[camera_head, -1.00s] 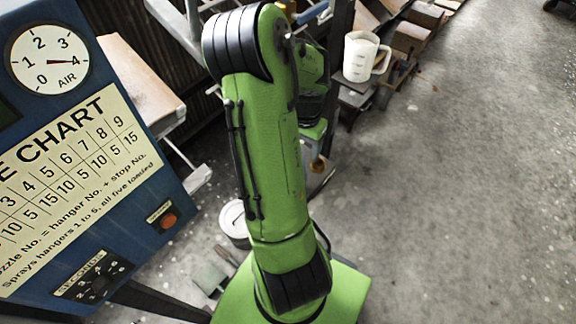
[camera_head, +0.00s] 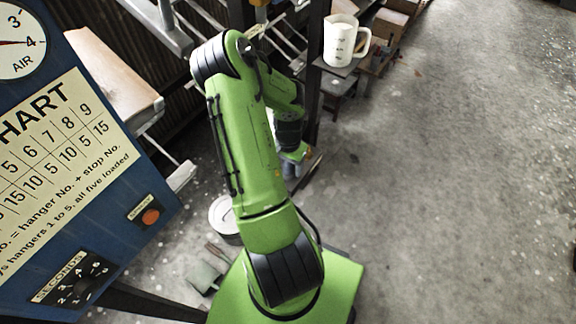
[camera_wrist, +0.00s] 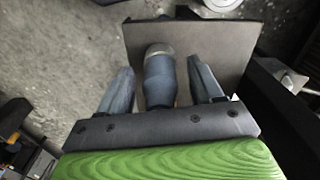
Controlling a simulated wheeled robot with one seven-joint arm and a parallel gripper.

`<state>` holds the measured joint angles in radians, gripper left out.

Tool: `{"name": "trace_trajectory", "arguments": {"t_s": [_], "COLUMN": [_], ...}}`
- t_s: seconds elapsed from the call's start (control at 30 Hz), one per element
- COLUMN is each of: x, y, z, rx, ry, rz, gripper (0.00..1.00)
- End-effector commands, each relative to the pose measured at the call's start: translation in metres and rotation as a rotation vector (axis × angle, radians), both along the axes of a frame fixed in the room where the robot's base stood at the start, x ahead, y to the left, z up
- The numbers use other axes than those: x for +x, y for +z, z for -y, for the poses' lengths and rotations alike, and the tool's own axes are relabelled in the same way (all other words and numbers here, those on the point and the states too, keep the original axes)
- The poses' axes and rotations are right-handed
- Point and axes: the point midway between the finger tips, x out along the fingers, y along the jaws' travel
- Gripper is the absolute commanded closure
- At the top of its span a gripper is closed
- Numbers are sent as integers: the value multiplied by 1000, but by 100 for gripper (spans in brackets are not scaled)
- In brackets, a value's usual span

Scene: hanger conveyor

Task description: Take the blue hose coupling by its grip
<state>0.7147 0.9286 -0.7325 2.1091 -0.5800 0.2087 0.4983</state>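The blue hose coupling (camera_wrist: 160,80) shows in the wrist view as a blue-grey rounded body with a pale metallic end. It lies between the two fingers of my gripper (camera_wrist: 160,67), against a flat grey-brown plate (camera_wrist: 215,45). The fingers are spread, with a visible gap on each side of the coupling. The coupling's near end is hidden by the gripper's dark palm bar.
In the head view a white measuring jug (camera_head: 341,42) stands on a small stand at the top. A blue control panel (camera_head: 110,200) with a dial is at the left. A white bucket (camera_head: 222,214) is on the floor. The floor at the right is clear.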

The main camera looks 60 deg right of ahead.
Motion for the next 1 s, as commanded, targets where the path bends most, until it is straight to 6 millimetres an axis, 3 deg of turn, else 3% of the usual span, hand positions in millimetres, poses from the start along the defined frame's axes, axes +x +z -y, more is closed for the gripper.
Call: {"name": "trace_trajectory", "arguments": {"t_s": [0.03,0.37,0.63,1.0], "x": [0,0,0,1], "y": [0,0,8,92], "z": [0,0,0,0], "rx": [0,1,-1,-1], "ry": [0,0,0,1], "rz": [0,0,1,3], "gripper": [42,91,91,91]}}
